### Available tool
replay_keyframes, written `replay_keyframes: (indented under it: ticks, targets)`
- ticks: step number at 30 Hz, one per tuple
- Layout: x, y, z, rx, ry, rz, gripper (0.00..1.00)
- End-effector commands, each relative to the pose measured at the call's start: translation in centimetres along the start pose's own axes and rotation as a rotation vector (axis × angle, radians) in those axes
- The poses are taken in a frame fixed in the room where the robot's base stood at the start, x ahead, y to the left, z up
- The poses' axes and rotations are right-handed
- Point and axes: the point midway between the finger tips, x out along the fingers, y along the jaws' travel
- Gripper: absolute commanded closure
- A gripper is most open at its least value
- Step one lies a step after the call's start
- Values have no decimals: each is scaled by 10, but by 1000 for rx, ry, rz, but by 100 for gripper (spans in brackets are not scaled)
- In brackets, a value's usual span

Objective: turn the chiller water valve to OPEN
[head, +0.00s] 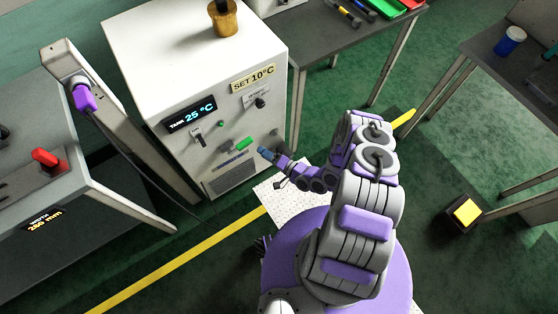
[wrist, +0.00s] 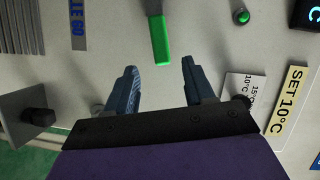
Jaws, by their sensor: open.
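The chiller is a white cabinet (head: 190,70) with controls on its front face. A lever with a green grip (head: 246,143) sticks out low on that face; it looks like the water valve handle. The green grip (wrist: 161,40) also shows in the wrist view, with its near end close to the gap between the fingers. No OPEN marking is legible. My gripper (head: 264,153) is just right of the grip in the head view. Its two blue fingers (wrist: 160,68) are apart and nothing is held between them. Contact with the grip cannot be told.
The front also carries a "TANK 25 °C" display (head: 191,112), a "SET 10°C" label (head: 253,79), a dial knob (wrist: 242,101), a black knob on a grey plate (wrist: 38,118) and a green button (wrist: 240,16). A bench with a red handle (head: 46,158) stands left.

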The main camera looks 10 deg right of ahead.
Motion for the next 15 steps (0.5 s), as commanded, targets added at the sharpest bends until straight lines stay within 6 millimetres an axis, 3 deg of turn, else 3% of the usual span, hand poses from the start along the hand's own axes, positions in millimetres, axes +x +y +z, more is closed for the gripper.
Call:
replay_keyframes:
  ticks: [7, 15]
  targets:
    - [-48, 1, -2, -1, 4, 2, 47]
    - [-68, 1, 0, -2, 0, 1, 47]
